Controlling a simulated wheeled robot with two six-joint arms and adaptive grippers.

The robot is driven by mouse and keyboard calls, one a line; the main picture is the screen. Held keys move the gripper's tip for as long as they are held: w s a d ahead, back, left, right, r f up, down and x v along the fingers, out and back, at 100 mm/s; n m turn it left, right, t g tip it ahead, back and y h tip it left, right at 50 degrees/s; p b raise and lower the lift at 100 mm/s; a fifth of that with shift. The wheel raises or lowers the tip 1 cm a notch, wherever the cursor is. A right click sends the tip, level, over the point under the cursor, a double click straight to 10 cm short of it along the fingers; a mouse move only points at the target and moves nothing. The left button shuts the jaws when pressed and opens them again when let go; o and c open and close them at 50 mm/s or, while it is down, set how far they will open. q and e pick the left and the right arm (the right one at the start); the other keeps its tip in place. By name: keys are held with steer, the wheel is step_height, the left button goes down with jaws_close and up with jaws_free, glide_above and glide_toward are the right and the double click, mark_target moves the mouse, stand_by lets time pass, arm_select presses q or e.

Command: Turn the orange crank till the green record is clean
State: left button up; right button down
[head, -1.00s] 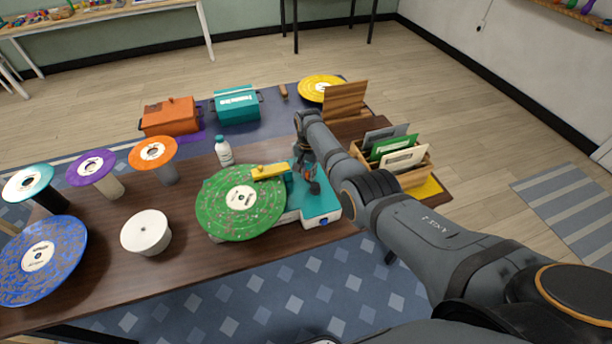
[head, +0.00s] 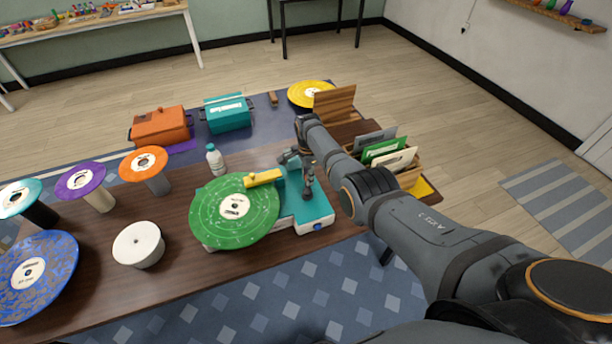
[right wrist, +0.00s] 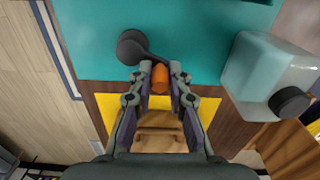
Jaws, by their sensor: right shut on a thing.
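The green record (head: 230,215) lies flat on the teal cleaning machine (head: 312,212), with a few small pale specks on its surface. A yellow bar (head: 263,178) reaches over the record's edge. My right gripper (right wrist: 160,80) is shut on the orange crank knob (right wrist: 160,77) in the right wrist view. The crank's dark grey arm and round hub (right wrist: 131,46) lie in front of the fingertips, over the teal top. In the head view the right gripper (head: 306,190) is at the machine's right part, and the knob is hidden there. My left gripper is out of view.
A white-bodied bottle (head: 215,161) stands behind the record. A wooden crate of sleeves (head: 408,178) sits right. The right wrist view shows a translucent container (right wrist: 262,72).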

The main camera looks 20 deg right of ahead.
steer(key=shift+d+m, duration=0.15)
steer(key=shift+m, duration=0.35)
steer(key=c, duration=1.3)
jaws_free()
steer(key=shift+s, duration=0.1)
steer(key=shift+r, duration=0.15)
step_height(320, 180, up, 12)
steer(key=shift+f, duration=0.1)
